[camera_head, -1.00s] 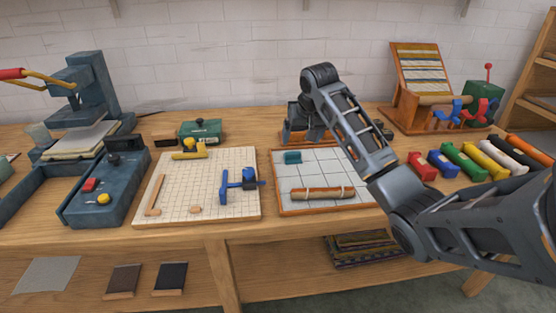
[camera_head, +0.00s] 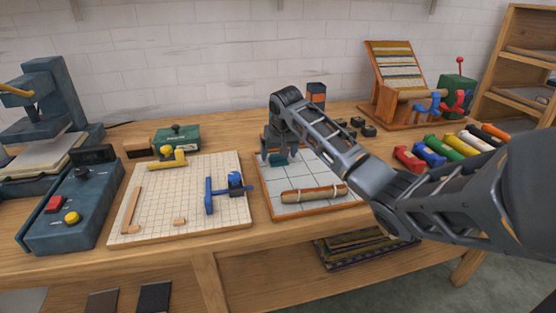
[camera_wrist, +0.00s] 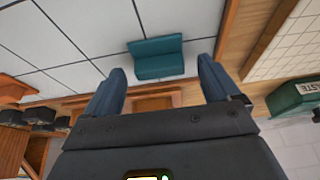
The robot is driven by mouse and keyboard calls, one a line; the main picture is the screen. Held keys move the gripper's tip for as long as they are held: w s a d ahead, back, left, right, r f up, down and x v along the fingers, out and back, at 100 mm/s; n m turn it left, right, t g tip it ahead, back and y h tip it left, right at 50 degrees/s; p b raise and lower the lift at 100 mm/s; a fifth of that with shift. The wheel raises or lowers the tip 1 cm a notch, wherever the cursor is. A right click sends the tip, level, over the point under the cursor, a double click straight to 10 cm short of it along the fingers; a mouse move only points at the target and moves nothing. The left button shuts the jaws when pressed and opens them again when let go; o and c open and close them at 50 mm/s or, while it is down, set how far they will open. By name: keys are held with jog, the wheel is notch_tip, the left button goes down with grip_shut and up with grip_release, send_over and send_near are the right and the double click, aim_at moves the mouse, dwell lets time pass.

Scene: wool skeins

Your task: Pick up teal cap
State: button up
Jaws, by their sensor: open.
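The teal cap (camera_head: 278,160) is a small block-like piece lying on the white gridded tray (camera_head: 282,213) with the orange rim, near its back left corner. In the wrist view the teal cap (camera_wrist: 158,58) lies just beyond the fingertips, roughly centred between them. My gripper (camera_head: 278,155) is open, with its fingers pointing down over the cap's spot. In the wrist view the two fingers of my gripper (camera_wrist: 162,72) stand apart with nothing between them. Whether a finger touches the cap cannot be told.
A tan roll (camera_head: 314,194) lies at the front of the same tray. To the left is a gridded board (camera_head: 140,225) with a blue clamp (camera_head: 222,190) and a yellow tool (camera_head: 172,157). A green box (camera_head: 178,138) stands behind it. Several coloured skeins (camera_head: 437,150) lie to the right.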

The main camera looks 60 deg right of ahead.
jog(key=shift+d+f, duration=0.1)
jog(key=shift+f, duration=0.15)
jog(key=shift+c, duration=0.3)
jog(key=c, duration=1.1)
